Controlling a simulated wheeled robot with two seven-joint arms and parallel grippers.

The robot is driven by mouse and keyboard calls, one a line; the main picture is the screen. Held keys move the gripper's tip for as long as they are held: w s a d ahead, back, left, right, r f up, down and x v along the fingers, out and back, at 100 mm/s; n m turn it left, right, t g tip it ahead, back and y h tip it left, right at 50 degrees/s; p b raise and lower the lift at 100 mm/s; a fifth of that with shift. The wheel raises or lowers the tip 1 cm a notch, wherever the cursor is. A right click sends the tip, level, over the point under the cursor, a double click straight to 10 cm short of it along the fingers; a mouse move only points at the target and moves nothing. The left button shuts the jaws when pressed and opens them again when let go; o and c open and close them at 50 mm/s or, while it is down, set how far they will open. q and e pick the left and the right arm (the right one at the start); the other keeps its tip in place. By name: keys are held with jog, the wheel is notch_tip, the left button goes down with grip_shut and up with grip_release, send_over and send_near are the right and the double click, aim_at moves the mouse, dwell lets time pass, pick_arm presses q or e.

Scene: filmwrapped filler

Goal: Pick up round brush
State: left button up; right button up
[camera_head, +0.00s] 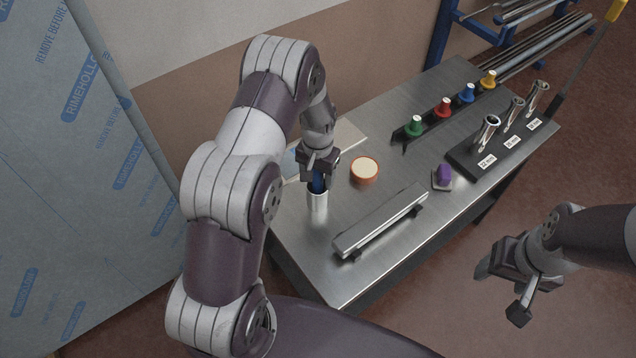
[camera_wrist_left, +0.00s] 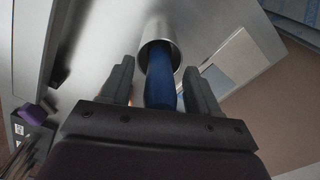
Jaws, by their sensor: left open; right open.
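The round brush (camera_head: 318,184) shows only as a blue handle standing in a metal cup (camera_head: 316,201) at the left part of the table. In the left wrist view, the blue handle (camera_wrist_left: 160,85) sticks out of the cup (camera_wrist_left: 158,42) toward my gripper. My left gripper (camera_head: 318,172) is open at the handle. Its two fingers (camera_wrist_left: 160,88) stand on either side of the handle, with gaps visible. The brush's lower end is hidden inside the cup. My right gripper (camera_head: 503,290) is open and empty, off the table's right front side.
Near the cup are an orange-rimmed round tin (camera_head: 364,170), a long metal bar (camera_head: 381,221) and a purple piece (camera_head: 444,173). Several coloured knobs (camera_head: 443,107) and a black rack with metal tubes (camera_head: 497,148) stand further back. The table's (camera_head: 300,245) front edge is close.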

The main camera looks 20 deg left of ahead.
pick_arm(q)
jog(key=shift+s+f, duration=0.1)
jog(key=shift+f, duration=0.2)
